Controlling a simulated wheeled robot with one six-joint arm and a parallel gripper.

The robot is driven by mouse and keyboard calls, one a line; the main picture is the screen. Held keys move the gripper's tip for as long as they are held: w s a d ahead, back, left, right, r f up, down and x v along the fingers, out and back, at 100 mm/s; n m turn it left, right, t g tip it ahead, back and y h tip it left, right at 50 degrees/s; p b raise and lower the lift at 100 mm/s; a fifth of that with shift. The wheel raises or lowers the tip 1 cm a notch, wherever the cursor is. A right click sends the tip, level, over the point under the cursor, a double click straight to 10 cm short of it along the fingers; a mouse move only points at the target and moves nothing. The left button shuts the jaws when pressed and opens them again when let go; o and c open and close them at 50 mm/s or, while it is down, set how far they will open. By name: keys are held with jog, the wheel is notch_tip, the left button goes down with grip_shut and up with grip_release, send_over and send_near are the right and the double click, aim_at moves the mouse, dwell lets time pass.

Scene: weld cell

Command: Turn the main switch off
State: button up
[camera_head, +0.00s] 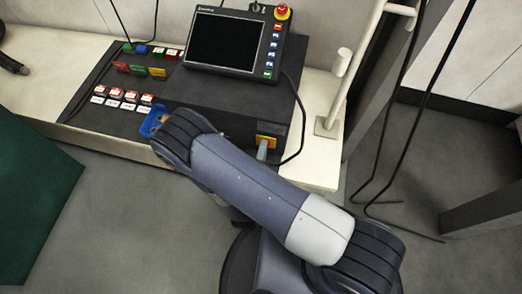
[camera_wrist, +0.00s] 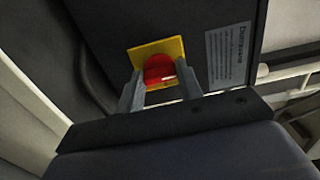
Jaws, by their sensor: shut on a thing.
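The main switch is a red knob (camera_wrist: 159,70) on a square yellow plate (camera_wrist: 173,46), set in the dark face of a control box. In the head view its yellow plate (camera_head: 267,141) shows at the box's front right, partly covered by a grey finger. My gripper (camera_wrist: 159,74) has one finger on each side of the red knob and is shut on it. The knob's turned position cannot be told. My arm hides part of the box front in the head view.
The dark console (camera_head: 190,95) carries a screen panel (camera_head: 225,42), a red emergency button (camera_head: 282,12) and rows of coloured buttons. A black cable hangs right of the switch. A pale post (camera_head: 342,95) stands on the bench to the right. A green mat (camera_head: 30,195) lies left.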

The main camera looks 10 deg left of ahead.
jog(key=o, duration=1)
jog(key=shift+s, duration=0.15)
jog(key=shift+s+a+r+p, duration=0.15)
jog(key=shift+s+p, duration=0.2)
jog(key=shift+s, duration=1.4)
jog(key=shift+s+a+f+p, duration=0.1)
jog(key=shift+s+a+p, duration=0.15)
jog(key=shift+s, duration=1.55)
jog(key=shift+s+a+r+p, duration=0.1)
jog(key=shift+s+p, duration=0.3)
jog(key=shift+s, duration=1.35)
jog(key=shift+w, duration=0.15)
jog(key=shift+w+d+b, duration=0.15)
jog(key=shift+w+b, duration=0.2)
jog(key=shift+w, duration=1.4)
jog(key=shift+w+d+b, duration=0.2)
jog(key=shift+w+b, duration=0.15)
jog(key=shift+w, duration=1.45)
jog(key=shift+w+d+b, duration=0.15)
jog(key=shift+w+b, duration=0.2)
jog(key=shift+w, duration=1.4)
